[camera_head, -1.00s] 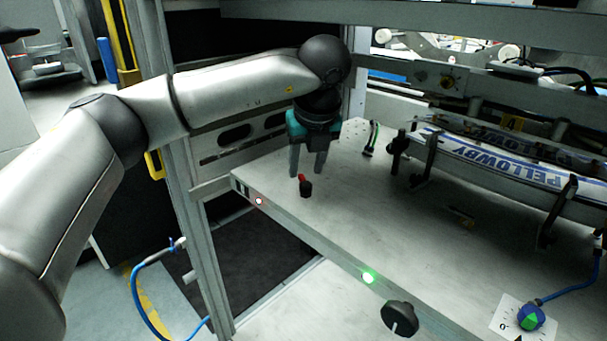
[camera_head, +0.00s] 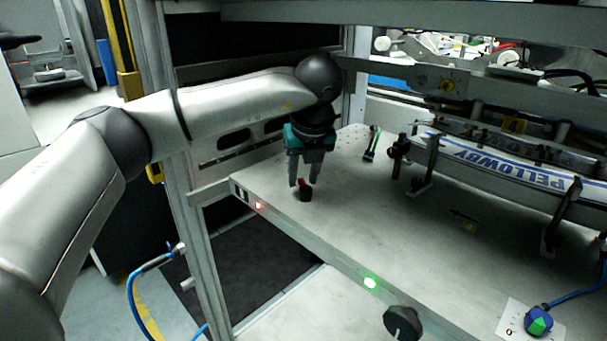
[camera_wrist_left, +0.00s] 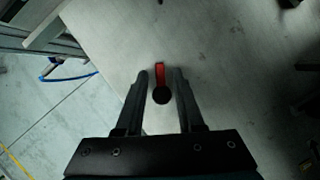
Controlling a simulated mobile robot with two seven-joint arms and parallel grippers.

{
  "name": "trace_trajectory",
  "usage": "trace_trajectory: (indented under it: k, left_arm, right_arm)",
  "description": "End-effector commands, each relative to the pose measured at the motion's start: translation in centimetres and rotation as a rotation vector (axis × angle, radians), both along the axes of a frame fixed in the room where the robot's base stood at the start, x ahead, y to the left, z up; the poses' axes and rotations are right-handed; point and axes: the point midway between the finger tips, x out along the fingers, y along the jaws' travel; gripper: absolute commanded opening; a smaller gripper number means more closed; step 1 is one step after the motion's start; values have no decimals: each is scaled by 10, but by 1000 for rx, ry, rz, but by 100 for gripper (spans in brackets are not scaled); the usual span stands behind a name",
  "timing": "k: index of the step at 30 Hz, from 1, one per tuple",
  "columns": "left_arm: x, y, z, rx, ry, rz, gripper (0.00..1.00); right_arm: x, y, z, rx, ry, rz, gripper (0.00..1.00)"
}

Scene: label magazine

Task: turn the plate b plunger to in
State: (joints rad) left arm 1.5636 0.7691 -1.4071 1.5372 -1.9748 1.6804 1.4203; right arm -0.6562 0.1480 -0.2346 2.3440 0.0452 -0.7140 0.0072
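A small black plunger knob with a red marker (camera_head: 305,194) stands on the grey plate (camera_head: 365,225), near its left front corner. In the left wrist view the knob (camera_wrist_left: 161,95) is a dark round top with a red bar pointing up the picture. My left gripper (camera_head: 304,182) points down over the knob. Its two fingers are apart, one on each side of the red bar, in the left wrist view (camera_wrist_left: 160,74). I cannot tell whether either finger touches it. My right gripper is not in view.
A rail assembly with a PELLOWBY label strip (camera_head: 510,165) and black clamps stands at right. A black lever (camera_head: 371,145) stands behind the gripper. A black knob (camera_head: 402,322) and a green-blue knob (camera_head: 538,321) are at front right. The plate's middle is clear.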

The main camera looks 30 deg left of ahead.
Motion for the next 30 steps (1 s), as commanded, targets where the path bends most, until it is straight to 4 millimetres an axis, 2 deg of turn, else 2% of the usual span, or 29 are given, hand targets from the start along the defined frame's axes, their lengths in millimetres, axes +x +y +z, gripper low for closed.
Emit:
trace_trajectory:
  k: [2, 9, 30]
  left_arm:
    - [0, 0, 0, 0, 0, 0, 27]
    - [0, 0, 0, 0, 0, 0, 0]
    - [0, 0, 0, -1, 0, -50, 0]
  right_arm:
    - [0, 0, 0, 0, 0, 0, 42]
    - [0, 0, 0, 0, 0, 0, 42]
    - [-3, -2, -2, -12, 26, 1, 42]
